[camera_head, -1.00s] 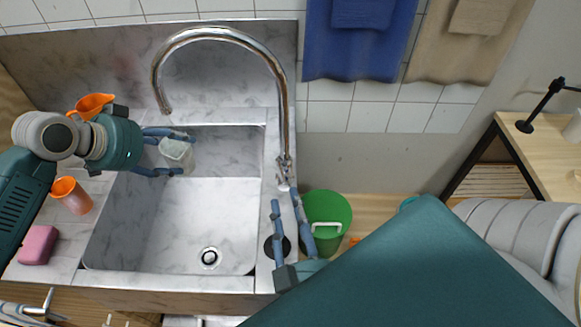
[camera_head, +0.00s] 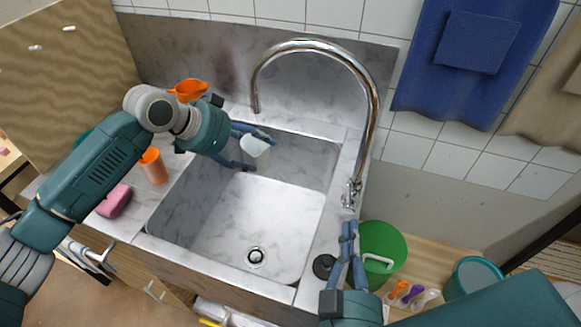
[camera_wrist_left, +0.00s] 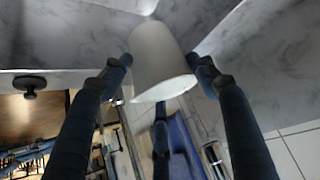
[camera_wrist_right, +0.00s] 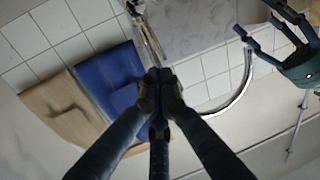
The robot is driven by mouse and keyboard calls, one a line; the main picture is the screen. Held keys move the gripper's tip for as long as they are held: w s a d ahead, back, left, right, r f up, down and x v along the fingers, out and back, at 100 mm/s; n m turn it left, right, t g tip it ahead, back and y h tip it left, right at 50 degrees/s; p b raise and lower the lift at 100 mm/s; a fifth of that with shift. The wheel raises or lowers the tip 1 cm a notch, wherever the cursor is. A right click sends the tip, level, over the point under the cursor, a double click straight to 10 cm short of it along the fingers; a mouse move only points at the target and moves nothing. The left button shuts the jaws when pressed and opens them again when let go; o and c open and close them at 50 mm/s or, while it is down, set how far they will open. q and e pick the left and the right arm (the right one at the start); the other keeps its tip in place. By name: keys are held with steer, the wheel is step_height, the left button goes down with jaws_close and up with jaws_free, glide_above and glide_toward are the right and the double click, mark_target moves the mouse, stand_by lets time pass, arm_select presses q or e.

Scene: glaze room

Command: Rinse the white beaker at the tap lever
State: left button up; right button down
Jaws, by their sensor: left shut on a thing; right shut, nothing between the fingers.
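The white beaker (camera_head: 255,149) is between the fingers of my left gripper (camera_head: 258,150), which is shut on it inside the upper part of the sink. In the picture it lies just below the tap's spout. In the left wrist view the beaker (camera_wrist_left: 160,58) has a finger on each side. The chrome tap (camera_head: 374,110) arches over the sink from its right rim. The tap lever (camera_head: 352,192) is at the tap's base. My right gripper (camera_head: 350,232) is shut and empty, its fingertips just below the lever in the picture; I cannot tell whether they touch. No water is visible.
The marble sink (camera_head: 205,232) has a free basin floor. On its left ledge are an orange cup (camera_head: 153,166), an orange jug (camera_head: 189,90) and a pink sponge (camera_head: 115,201). A green bucket (camera_head: 385,248) stands right of the sink. A blue towel (camera_head: 470,60) hangs on the wall.

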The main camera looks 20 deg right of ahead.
mark_target(349, 196)
steer(key=w+a+f+n, duration=0.2)
steer(key=w+a+n, duration=0.35)
steer(key=n, duration=1.15)
steer(key=x, duration=0.9)
arm_select(q)
steer(key=shift+s, duration=0.1)
arm_select(e)
steer(key=shift+h, duration=0.4)
steer(key=s+d, duration=0.3)
steer(key=shift+d+r, duration=0.1)
steer(key=shift+r, duration=0.1)
